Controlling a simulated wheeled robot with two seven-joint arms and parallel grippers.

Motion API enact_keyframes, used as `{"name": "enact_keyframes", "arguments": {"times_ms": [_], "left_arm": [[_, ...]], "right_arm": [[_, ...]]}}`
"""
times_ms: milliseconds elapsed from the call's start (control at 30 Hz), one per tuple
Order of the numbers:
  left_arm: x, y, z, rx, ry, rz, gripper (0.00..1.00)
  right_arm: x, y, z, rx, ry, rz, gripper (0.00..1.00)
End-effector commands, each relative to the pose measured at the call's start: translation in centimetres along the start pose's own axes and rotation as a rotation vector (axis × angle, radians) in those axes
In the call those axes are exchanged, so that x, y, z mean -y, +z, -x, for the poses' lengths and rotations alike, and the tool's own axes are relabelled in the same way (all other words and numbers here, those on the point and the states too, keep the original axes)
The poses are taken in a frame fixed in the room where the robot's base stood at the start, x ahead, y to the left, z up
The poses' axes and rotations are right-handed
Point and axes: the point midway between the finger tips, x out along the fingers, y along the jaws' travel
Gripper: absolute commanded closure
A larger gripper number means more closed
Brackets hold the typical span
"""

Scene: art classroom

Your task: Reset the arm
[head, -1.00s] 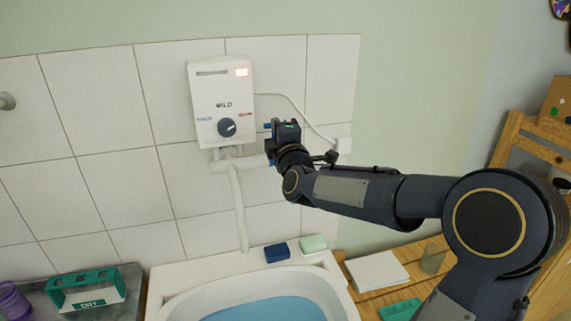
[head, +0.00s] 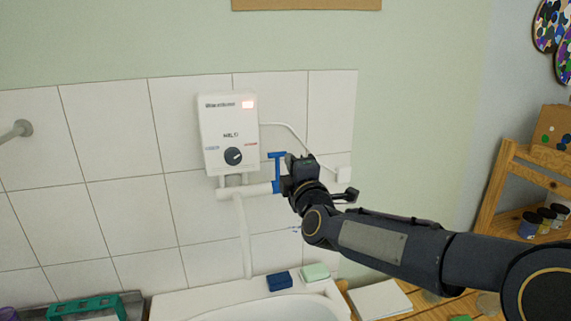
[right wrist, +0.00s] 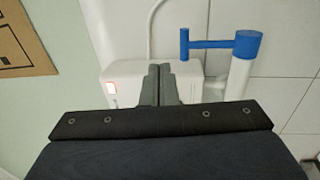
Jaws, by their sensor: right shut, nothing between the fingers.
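My right gripper (head: 290,166) is shut and empty, just right of a blue lever valve (head: 277,173) on the white pipe below the water heater. Whether they touch cannot be told in the head view. In the right wrist view the two fingertips (right wrist: 159,72) are together in front of the white heater box (right wrist: 128,72), and the blue lever (right wrist: 222,43) stands apart to their right. My right arm reaches in from the lower right. My left gripper is not in view.
The heater (head: 230,120) hangs on the tiled wall, with a dial and a lit red lamp. Below are a basin (head: 240,304), a blue block (head: 279,281) and a pale green block (head: 315,271). A wooden shelf (head: 510,165) with jars stands right. Wall space above the arm is clear.

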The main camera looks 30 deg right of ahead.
Motion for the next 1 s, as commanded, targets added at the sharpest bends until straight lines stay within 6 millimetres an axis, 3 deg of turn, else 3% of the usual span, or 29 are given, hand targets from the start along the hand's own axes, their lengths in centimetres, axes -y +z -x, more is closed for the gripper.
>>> {"name": "enact_keyframes", "arguments": {"times_ms": [100, 300, 667, 833, 1000], "left_arm": [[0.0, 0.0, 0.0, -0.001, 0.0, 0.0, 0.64], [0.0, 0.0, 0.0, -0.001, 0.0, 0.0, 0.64], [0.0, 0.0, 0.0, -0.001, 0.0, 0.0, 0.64], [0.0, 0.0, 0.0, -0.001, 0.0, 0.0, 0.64], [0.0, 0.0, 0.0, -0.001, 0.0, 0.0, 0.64]], "right_arm": [[-1.0, 0.0, 2.1, 0.0, 0.005, -0.002, 1.0], [-1.8, 0.0, 4.6, -0.001, 0.002, -0.001, 1.0], [-1.6, -0.4, 5.7, -0.021, -0.02, -0.042, 1.0], [1.2, -2.4, 8.8, -0.126, -0.192, -0.337, 1.0], [6.5, -4.9, 15.4, -0.141, -0.549, -0.792, 1.0]]}}
